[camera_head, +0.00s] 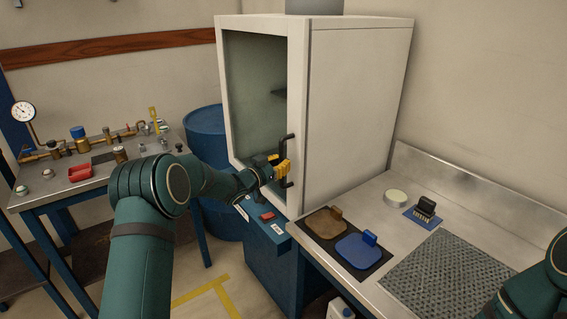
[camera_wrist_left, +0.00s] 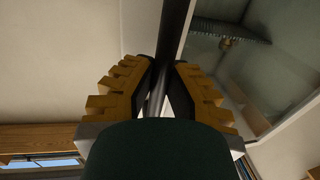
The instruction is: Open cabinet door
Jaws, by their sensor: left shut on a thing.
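The white cabinet (camera_head: 352,110) stands on a blue base at the centre of the head view. Its front door (camera_head: 258,75) has a glass pane and looks closed against the frame. A black vertical bar handle (camera_head: 289,140) is on the door's right side. My left gripper (camera_head: 284,167) has yellow fingers and is shut on the handle. In the left wrist view the handle (camera_wrist_left: 162,70) runs between the two yellow fingers, and the glass pane (camera_wrist_left: 220,70) lies to the right. My right gripper is out of view; only part of my right arm shows at the lower right.
A steel bench (camera_head: 375,205) to the right holds brown and blue pads, a small device and a grey mat. A blue barrel (camera_head: 205,135) stands left of the cabinet. A table with a gauge (camera_head: 23,111) and fittings is at the far left. Floor shows in front.

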